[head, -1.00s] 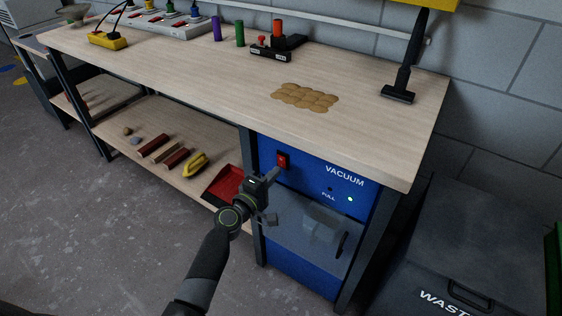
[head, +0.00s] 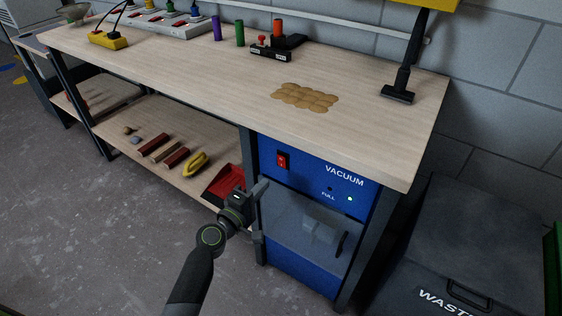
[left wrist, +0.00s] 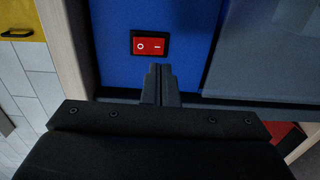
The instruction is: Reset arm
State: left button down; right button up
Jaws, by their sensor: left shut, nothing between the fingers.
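My left gripper (head: 262,188) is in front of the blue vacuum unit (head: 300,167), below and left of its red rocker switch (head: 282,160). Its fingers are shut with nothing between them, and they look apart from the switch. In the left wrist view the closed fingertips (left wrist: 160,72) point at the blue panel, just below the red switch (left wrist: 150,43), which is marked O and a dash. My right gripper is not in view.
The wooden workbench (head: 200,72) stands above the unit, with a patch of brown granules (head: 305,97) on it. A red dustpan (head: 224,184) and several items lie on the lower shelf (head: 120,150). A dark waste bin (head: 450,235) is at right.

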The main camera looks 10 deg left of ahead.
pick_arm(q)
jog(key=s+a+f+m+g+y+p, duration=0.25)
jog(key=s+f, duration=0.35)
jog(key=f, duration=0.3)
jog(key=s+a+f+m+g+y+p, duration=0.15)
jog(key=s+f+g, duration=0.25)
jog(key=s+f, duration=0.45)
jog(key=s+a+f+m+g+y+p, duration=0.1)
jog(key=s+a+f+m+g+p, duration=0.3)
jog(key=f, duration=0.7)
jog(key=s+a+f+m+g, duration=0.1)
jog(key=s+f+m, duration=0.1)
jog(key=s, duration=0.8)
jog(key=s+a+f+m+g+y+p, duration=0.1)
jog(key=s+a+f+g, duration=0.1)
jog(key=s, duration=0.9)
jog(key=s+a+f+m+g+y, duration=0.1)
jog(key=s+f, duration=0.3)
jog(key=s, duration=0.6)
jog(key=shift+s+a+f+m+g+p, duration=0.25)
jog(key=shift+s+m+g+p, duration=0.1)
jog(key=shift+m+g, duration=0.4)
